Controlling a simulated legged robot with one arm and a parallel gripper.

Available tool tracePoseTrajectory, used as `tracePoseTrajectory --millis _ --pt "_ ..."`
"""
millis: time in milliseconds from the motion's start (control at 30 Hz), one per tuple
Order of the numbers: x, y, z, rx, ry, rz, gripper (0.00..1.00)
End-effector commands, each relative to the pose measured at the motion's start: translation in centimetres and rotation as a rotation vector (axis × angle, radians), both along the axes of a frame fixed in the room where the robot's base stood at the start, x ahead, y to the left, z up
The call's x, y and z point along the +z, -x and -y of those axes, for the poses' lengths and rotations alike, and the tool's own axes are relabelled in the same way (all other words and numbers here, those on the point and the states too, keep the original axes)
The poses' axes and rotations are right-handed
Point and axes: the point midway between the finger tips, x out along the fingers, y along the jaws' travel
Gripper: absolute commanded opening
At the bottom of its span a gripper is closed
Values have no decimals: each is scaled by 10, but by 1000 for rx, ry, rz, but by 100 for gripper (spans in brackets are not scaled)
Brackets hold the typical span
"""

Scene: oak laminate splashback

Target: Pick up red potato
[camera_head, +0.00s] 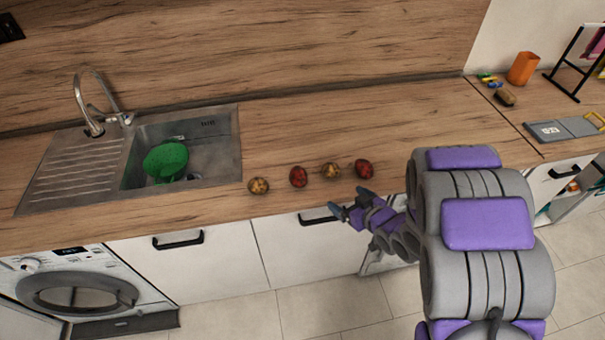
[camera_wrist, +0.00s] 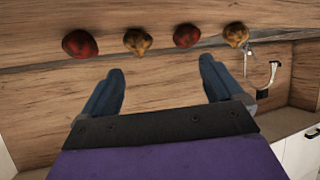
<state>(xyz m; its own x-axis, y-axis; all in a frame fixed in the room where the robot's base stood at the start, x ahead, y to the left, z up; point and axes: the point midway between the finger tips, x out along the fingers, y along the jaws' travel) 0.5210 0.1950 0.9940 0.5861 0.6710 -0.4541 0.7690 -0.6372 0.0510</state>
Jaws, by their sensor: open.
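Two red potatoes lie on the wooden counter in a row with two yellow-brown ones. One red potato (camera_head: 364,170) is at the right end of the row in the head view. It is at the left end in the wrist view (camera_wrist: 80,44). The other red potato (camera_head: 298,177) is second from the left; it also shows in the wrist view (camera_wrist: 187,36). My gripper (camera_head: 347,203) is open and empty by the counter's front edge, short of the row. In the wrist view its fingers (camera_wrist: 160,68) are spread, with the potatoes beyond the tips.
Yellow-brown potatoes (camera_head: 258,186) (camera_head: 330,170) lie beside the red ones. A sink (camera_head: 215,150) with a green colander (camera_head: 165,160) and a tap (camera_head: 95,105) is at left. An orange cup (camera_head: 523,68) stands at the far right. The counter behind the row is clear.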

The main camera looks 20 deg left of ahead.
Motion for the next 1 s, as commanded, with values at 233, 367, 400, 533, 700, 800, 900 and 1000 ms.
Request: tracePoseTrajectory --millis 233,367,400,533,700,800,900,1000 --pt "-3 13 -37 71 -99 7 94" --pt "-11 3 -49 74 -107 6 94" --pt "-14 -1 -55 75 -109 7 94" --pt "-22 -17 -70 73 -111 9 94" --pt "-34 -34 -95 72 -112 9 94" --pt "-42 -42 -110 71 -105 6 94" --pt "-43 -48 -119 72 -105 10 94" --pt "-45 -51 -123 71 -103 9 94"
